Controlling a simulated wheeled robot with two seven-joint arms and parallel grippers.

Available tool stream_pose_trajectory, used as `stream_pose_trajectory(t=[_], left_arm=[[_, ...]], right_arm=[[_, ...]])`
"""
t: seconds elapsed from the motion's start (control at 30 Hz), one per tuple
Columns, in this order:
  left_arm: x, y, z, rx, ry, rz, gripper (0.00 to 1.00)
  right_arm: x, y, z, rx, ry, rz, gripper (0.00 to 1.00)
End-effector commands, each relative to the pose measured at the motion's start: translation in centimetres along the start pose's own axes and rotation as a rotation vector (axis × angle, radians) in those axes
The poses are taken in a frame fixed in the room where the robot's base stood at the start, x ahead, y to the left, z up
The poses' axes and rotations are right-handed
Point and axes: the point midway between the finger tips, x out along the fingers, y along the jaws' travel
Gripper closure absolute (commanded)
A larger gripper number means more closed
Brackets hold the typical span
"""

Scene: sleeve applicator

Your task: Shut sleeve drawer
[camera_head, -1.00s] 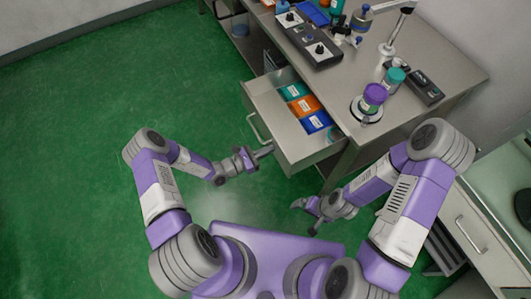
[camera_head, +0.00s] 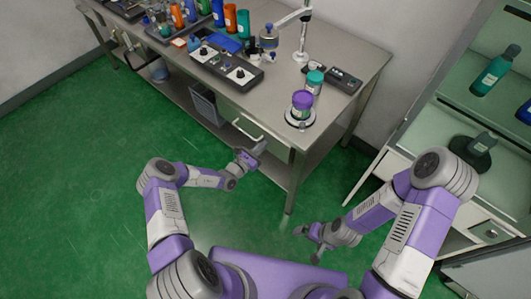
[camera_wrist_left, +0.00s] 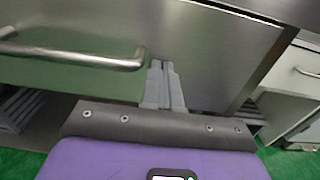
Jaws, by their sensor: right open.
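The sleeve drawer (camera_head: 272,143) is a metal drawer under the steel bench top, with a bar handle (camera_head: 246,129) on its front. In the head view its front sits flush below the bench edge, and the sleeves inside are hidden. My left gripper (camera_head: 257,150) is at the drawer front, right of the handle. In the left wrist view its two fingers (camera_wrist_left: 163,72) are together with nothing between them, pointing at the drawer front (camera_wrist_left: 205,55); whether they touch it is unclear. My right gripper (camera_head: 305,238) is open and empty, low in front of the bench.
On the bench top stand a purple-lidded jar (camera_head: 302,103) on a round stand, a teal-lidded jar (camera_head: 314,81), a control box (camera_head: 225,68) and several bottles at the far left. A pale shelf unit with bottles is at the right. Green floor is clear at the left.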

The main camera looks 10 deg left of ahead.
Motion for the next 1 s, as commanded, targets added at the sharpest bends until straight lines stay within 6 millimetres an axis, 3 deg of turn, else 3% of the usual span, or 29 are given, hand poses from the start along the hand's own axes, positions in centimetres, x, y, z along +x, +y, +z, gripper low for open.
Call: stream_pose_trajectory(t=[0.2,0.7,0.87,1.0], left_arm=[[0.4,0.9,0.0,0.001,0.000,0.020,1.00],[0.7,0.8,0.3,0.001,-0.004,0.017,1.00],[-0.7,0.9,0.5,0.000,-0.003,0.015,1.00],[-3.1,1.0,0.4,0.000,0.000,0.010,1.00]], right_arm=[[0.1,0.0,0.0,0.000,0.000,0.000,0.00],[-0.1,0.0,0.0,0.000,0.000,0.000,0.00],[-0.8,-0.3,0.0,0.000,0.000,0.000,0.00],[-1.8,-0.7,0.1,0.000,0.000,0.000,0.00]])
